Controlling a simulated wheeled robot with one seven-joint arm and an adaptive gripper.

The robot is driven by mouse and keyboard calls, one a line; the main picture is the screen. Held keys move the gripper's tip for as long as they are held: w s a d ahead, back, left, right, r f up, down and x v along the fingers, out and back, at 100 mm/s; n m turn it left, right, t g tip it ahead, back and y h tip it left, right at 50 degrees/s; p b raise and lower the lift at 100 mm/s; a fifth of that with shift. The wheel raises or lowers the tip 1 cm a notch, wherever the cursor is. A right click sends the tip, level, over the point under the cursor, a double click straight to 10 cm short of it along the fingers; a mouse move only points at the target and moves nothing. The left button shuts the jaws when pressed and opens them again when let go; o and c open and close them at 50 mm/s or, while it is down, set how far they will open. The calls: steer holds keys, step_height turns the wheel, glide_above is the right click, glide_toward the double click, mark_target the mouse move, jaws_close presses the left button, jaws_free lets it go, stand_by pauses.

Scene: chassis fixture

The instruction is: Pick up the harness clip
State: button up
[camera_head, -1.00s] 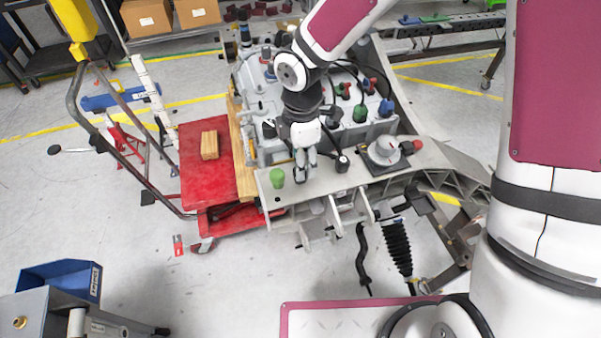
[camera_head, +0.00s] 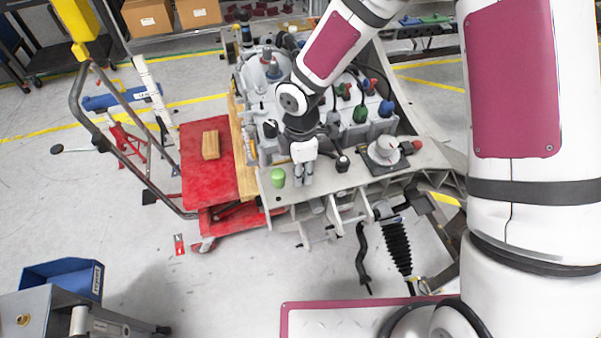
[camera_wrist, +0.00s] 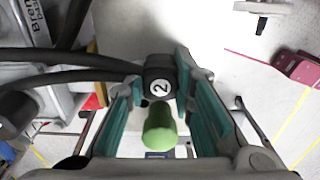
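A black clip (camera_wrist: 160,80) with a white round label reading 2 and thick black cables shows in the wrist view; I take it for the harness clip. In the head view a small black piece with a pale top (camera_head: 342,163), which looks like it, stands on the grey plate right of my gripper (camera_head: 303,181). My gripper also shows in the wrist view (camera_wrist: 158,75), its teal-padded fingers apart on either side of the clip in the picture. I see no clear contact. A green cylinder (camera_head: 277,177) stands left of my gripper; it shows below the clip in the wrist view (camera_wrist: 159,126).
The grey chassis plate (camera_head: 330,192) lies under my gripper. A round silver part (camera_head: 384,150) with a red knob is to the right. The grey engine block (camera_head: 345,135) with cables and coloured caps stands behind. A red cart (camera_head: 200,180) with a wood block (camera_head: 210,145) is at left.

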steer(key=shift+r, duration=0.1)
steer(key=shift+r, duration=0.5)
step_height(320, 180, up, 2)
steer(key=shift+s+r+b, duration=0.25)
steer(key=shift+s+b, duration=0.05)
steer(key=shift+s, duration=0.4)
steer(key=s+d+r, duration=0.1)
steer(key=s, duration=1.3)
steer(key=shift+s+d+r+b, duration=0.15)
steer(key=shift+s+d+b, duration=0.1)
steer(key=shift+s+b, duration=0.05)
